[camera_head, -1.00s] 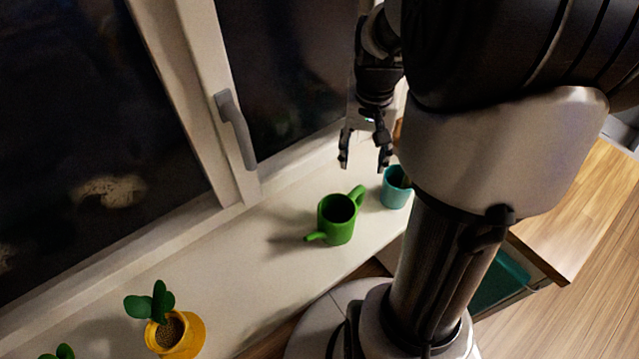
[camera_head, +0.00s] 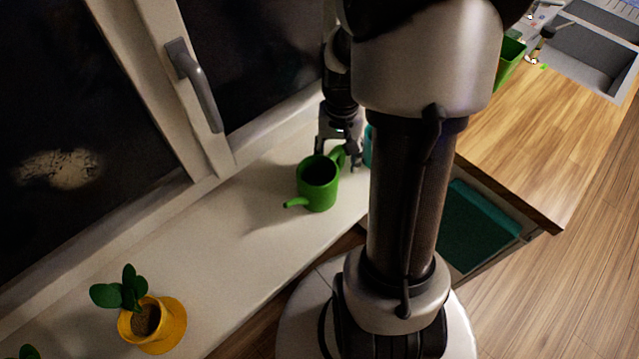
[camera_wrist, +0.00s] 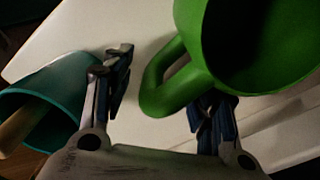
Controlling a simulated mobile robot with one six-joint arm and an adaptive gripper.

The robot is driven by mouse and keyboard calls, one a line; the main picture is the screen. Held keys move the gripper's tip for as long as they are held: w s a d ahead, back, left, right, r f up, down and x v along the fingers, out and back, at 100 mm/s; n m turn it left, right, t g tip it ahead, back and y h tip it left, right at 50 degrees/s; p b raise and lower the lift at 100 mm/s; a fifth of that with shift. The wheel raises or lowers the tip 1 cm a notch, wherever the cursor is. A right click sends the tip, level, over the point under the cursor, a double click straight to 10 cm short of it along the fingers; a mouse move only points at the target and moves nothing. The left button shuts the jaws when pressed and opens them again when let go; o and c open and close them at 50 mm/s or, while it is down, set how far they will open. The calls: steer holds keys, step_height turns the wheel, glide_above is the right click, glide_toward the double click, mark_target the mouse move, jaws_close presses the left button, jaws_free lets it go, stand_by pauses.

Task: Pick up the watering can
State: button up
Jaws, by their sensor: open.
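The green watering can (camera_head: 318,186) stands upright on the white windowsill in the head view, its spout pointing to the lower left and its handle to the upper right. In the wrist view the green watering can (camera_wrist: 245,45) fills the upper right, with its looped handle reaching down to the left. My gripper (camera_head: 338,158) is open at the handle side of the can. In the wrist view my gripper's fingers (camera_wrist: 165,95) stand apart, with the handle between them. The right finger is partly hidden below the can and handle; I cannot tell whether it touches.
A teal pot (camera_wrist: 60,95) stands close to the left finger in the wrist view. A yellow pot with a plant (camera_head: 150,322) is at the lower left of the sill (camera_head: 230,255). The window handle (camera_head: 195,85) juts out. A wooden counter (camera_head: 550,130) is at the right.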

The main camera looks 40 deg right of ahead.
step_height(320, 180, down, 2)
steer(key=shift+r, duration=0.1)
jaws_close()
stand_by(0.6)
stand_by(0.4)
